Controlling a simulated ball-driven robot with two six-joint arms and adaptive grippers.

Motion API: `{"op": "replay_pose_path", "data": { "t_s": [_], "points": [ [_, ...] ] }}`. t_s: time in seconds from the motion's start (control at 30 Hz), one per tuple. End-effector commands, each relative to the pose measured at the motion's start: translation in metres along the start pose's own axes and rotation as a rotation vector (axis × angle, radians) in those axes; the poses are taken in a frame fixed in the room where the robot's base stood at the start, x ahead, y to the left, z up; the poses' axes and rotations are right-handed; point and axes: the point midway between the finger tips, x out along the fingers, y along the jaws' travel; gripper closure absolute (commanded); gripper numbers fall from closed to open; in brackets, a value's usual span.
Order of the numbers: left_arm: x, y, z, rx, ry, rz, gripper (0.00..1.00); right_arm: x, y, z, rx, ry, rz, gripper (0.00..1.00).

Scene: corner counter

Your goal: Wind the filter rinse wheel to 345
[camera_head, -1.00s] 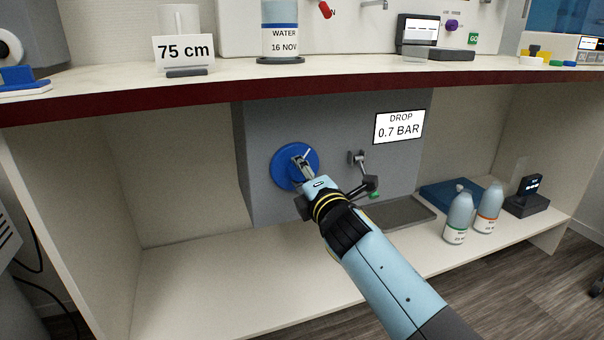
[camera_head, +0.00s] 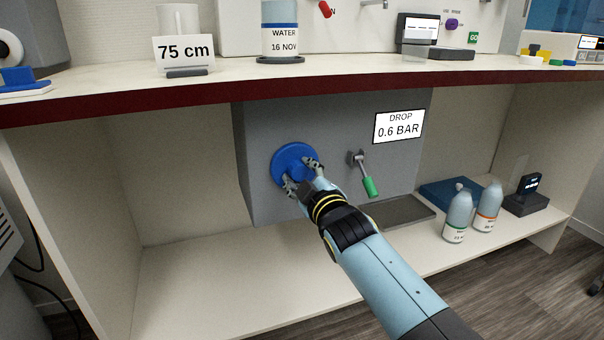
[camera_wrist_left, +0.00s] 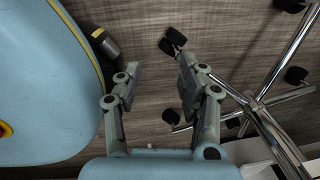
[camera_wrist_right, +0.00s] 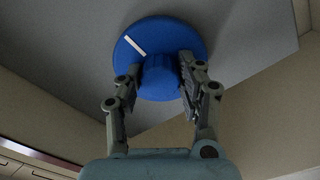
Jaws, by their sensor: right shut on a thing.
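The blue filter rinse wheel (camera_head: 288,153) sits on the front of the grey housing under the counter. In the right wrist view the wheel (camera_wrist_right: 193,42) shows a raised hub and a white mark at its upper left. My right gripper (camera_head: 301,173) is at the wheel, its fingers on either side of the hub and shut on it. The sign above (camera_head: 399,127) reads DROP 0.6 BAR. No number shows on the wheel. My left gripper (camera_wrist_left: 157,82) is open and empty above the floor, seen only in its wrist view.
A lever with a green handle (camera_head: 370,187) hangs right of the wheel, close to my right gripper. Two bottles (camera_head: 458,217) (camera_head: 488,208), a blue tray (camera_head: 447,194) and a small dark display (camera_head: 530,185) stand to the right. The counter's red edge (camera_head: 250,92) runs above. The shelf's left part is clear.

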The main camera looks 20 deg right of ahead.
Motion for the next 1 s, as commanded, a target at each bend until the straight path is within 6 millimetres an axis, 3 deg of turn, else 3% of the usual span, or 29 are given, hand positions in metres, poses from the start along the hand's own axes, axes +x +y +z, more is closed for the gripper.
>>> {"op": "replay_pose_path", "data": {
  "t_s": [0.5, 1.0],
  "points": [
    [0.003, -0.003, 0.019, -0.001, -0.01, -0.003, 0.6, -0.001, -0.003, 0.001, 0.309, -0.004, -0.003, 0.95],
    [0.002, -0.004, 0.018, -0.001, -0.007, -0.004, 0.6, -0.001, -0.004, 0.002, 0.353, -0.005, -0.004, 0.95]
  ]
}}
